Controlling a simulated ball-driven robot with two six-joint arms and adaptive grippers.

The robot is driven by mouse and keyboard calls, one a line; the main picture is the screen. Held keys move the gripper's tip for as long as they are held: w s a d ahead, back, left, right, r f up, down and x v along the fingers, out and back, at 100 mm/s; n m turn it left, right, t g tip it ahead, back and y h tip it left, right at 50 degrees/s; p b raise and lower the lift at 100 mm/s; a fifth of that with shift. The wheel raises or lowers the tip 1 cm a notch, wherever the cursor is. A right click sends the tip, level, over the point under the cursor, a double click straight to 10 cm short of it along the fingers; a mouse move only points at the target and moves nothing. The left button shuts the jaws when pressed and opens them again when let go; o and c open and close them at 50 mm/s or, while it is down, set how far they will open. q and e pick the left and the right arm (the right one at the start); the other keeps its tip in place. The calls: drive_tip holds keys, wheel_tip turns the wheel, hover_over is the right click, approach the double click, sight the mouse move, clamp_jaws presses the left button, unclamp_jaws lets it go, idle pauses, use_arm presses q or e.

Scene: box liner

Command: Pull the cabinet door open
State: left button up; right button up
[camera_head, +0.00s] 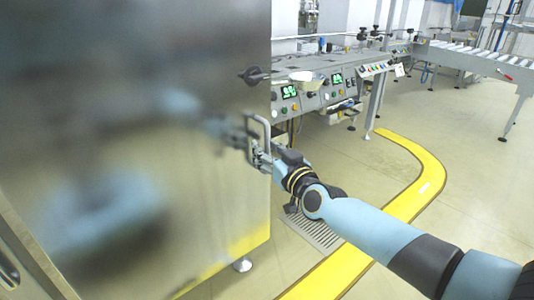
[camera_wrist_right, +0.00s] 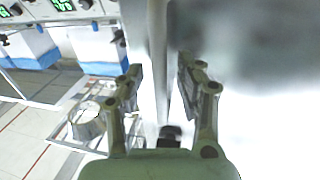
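The cabinet door (camera_head: 130,130) is a large shiny metal panel filling the left of the head view, with blurred reflections of my arm in it. Its handle (camera_head: 262,124) is a pale upright metal loop near the door's right edge. My right gripper (camera_head: 257,152) is at the lower part of this handle. In the right wrist view the gripper (camera_wrist_right: 159,75) has its two fingers apart, one on each side of a pale upright bar (camera_wrist_right: 157,45) that looks like the handle, with gaps visible. I cannot tell whether the door stands ajar. My left gripper is out of view.
A grey machine console (camera_head: 310,95) with buttons and green displays stands just right of the door. A roller conveyor (camera_head: 470,58) is at the back right. A yellow floor strip (camera_head: 415,195) curves across open floor, near a floor grate (camera_head: 318,234).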

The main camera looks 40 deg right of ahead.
drive_tip(key=shift+w, duration=0.1)
clamp_jaws()
idle(0.5)
